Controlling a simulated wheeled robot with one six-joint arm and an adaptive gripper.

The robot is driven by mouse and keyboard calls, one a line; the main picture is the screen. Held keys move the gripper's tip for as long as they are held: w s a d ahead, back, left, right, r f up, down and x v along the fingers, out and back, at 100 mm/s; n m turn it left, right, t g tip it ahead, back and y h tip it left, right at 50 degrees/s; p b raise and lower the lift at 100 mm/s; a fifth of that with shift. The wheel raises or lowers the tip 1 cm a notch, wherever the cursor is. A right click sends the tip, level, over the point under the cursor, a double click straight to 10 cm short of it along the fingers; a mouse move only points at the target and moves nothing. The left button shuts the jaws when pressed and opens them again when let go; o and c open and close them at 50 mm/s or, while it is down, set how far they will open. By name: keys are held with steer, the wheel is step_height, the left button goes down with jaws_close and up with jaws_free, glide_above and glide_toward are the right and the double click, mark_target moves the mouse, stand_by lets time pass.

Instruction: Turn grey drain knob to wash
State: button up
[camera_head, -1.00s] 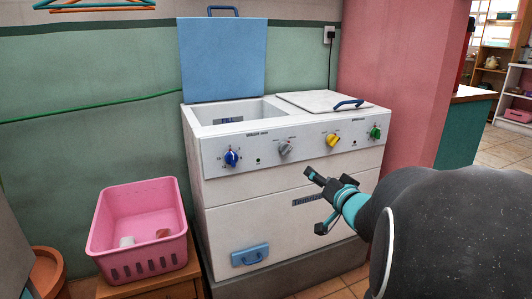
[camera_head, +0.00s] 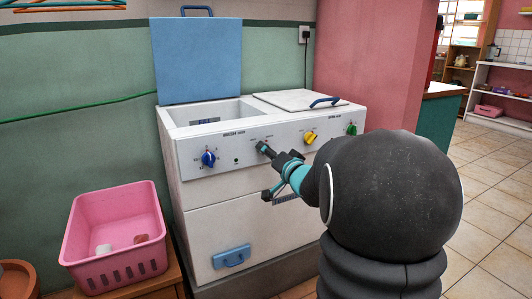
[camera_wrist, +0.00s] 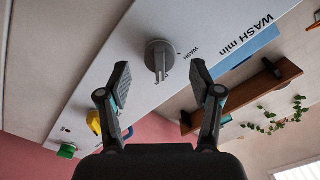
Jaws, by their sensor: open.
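The grey drain knob (camera_wrist: 159,52) sits on the washer's white front panel. In the wrist view it lies between and just beyond my fingertips, with its raised ridge toward the bottom of that view. A small "WASH" mark is printed on the panel to its right. My gripper (camera_wrist: 161,68) is open and empty, one finger on each side of the knob, with a gap on both sides. In the head view my gripper (camera_head: 265,171) is at the front panel and largely hides the knob.
The washer (camera_head: 228,222) also has a blue knob (camera_head: 208,158), a yellow knob (camera_head: 310,137) and a green knob (camera_head: 352,129). Its blue lid (camera_head: 197,62) stands open. A pink basket (camera_head: 118,236) stands at the left. Tiled floor at the right is clear.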

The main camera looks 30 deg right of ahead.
steer(key=shift+w, duration=1.3)
steer(key=shift+c, duration=0.2)
steer(key=c, duration=1.1)
steer(key=shift+n+b, duration=2.65)
steer(key=shift+n, duration=6.25)
